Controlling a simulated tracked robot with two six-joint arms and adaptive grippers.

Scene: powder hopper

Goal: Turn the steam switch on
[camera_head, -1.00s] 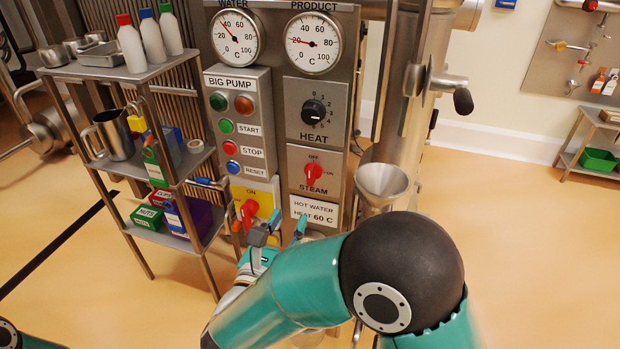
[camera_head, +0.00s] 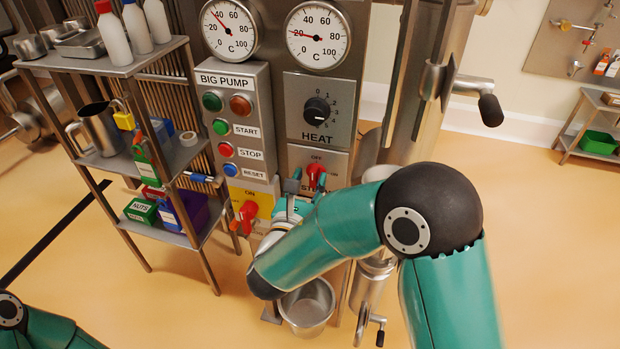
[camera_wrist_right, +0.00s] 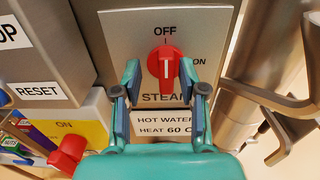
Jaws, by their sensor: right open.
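The steam switch (camera_head: 316,172) is a red rotary knob on a grey plate with OFF above it and ON to its right. In the right wrist view the knob (camera_wrist_right: 166,67) stands upright, its white mark pointing at OFF. My right gripper (camera_head: 308,182) is at the steam plate, open, and partly covers the knob and its label. In the wrist view its fingertips (camera_wrist_right: 160,76) lie left and right of the knob's lower part, with gaps; I cannot tell how deep they reach. My left gripper is out of view.
Left of the plate are the BIG PUMP buttons (camera_head: 239,128) and another red switch (camera_head: 245,215) on a yellow plate. The HEAT knob (camera_head: 317,111) is above. A steel pipe and handle (camera_head: 478,92) stand to the right. A metal pot (camera_head: 307,306) is below my right arm.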

